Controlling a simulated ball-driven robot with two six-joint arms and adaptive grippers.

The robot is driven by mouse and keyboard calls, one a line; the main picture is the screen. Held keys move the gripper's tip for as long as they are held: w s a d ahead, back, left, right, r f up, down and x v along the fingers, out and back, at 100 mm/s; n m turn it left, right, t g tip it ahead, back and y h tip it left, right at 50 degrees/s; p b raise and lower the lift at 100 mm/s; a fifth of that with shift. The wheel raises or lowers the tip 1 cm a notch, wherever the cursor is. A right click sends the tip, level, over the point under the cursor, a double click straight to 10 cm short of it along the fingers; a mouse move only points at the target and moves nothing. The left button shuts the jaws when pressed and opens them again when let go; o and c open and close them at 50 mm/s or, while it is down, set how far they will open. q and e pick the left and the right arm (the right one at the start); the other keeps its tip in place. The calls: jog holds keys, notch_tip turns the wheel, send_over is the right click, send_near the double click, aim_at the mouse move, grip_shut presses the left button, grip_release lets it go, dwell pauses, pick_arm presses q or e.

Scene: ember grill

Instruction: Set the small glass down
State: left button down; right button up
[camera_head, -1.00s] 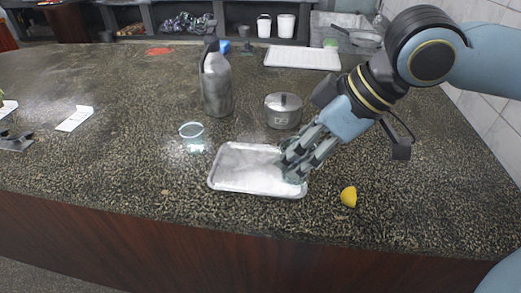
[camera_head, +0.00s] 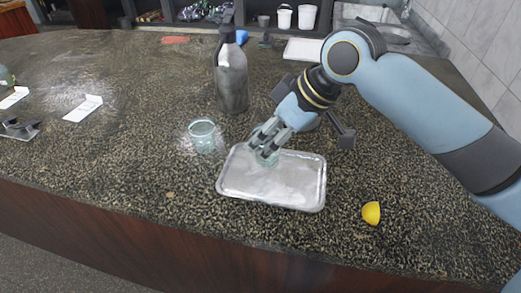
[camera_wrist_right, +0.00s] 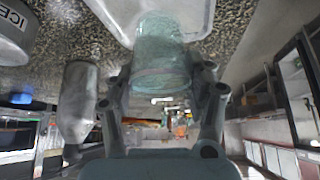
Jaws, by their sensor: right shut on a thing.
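My right gripper (camera_head: 265,150) is shut on a small clear greenish glass (camera_head: 267,160), held over the back part of the metal tray (camera_head: 230,192). In the right wrist view the glass (camera_wrist_right: 160,62) sits between the two fingers, with the tray's pale edge (camera_wrist_right: 203,16) beyond it. I cannot tell whether the glass touches the tray. A second clear glass (camera_head: 203,140) stands upright on the counter, left of the tray. My left gripper is not in view.
A grey bottle (camera_head: 232,82) stands behind the gripper, and a metal ice pot (camera_wrist_right: 12,38) is partly hidden behind my arm in the head view. A lemon half (camera_head: 371,212) lies right of the tray. White cards (camera_head: 83,108) lie at left. The front counter is clear.

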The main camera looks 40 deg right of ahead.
jog(key=shift+w+a+f, duration=0.15)
jog(key=shift+w+f, duration=0.1)
jog(key=shift+w, duration=0.2)
jog(key=shift+w+a+f, duration=0.1)
jog(key=shift+w+f, duration=0.1)
jog(key=shift+w, duration=0.2)
jog(key=shift+f, duration=0.25)
notch_tip(320, 180, down, 3)
jog(key=shift+f, duration=0.1)
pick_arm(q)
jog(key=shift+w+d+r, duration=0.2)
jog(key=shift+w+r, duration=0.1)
pick_arm(e)
jog(key=shift+f, duration=0.25)
jog(key=shift+f, duration=0.1)
jog(key=o, duration=1.3)
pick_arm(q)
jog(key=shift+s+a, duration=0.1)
pick_arm(e)
jog(key=shift+o, duration=0.2)
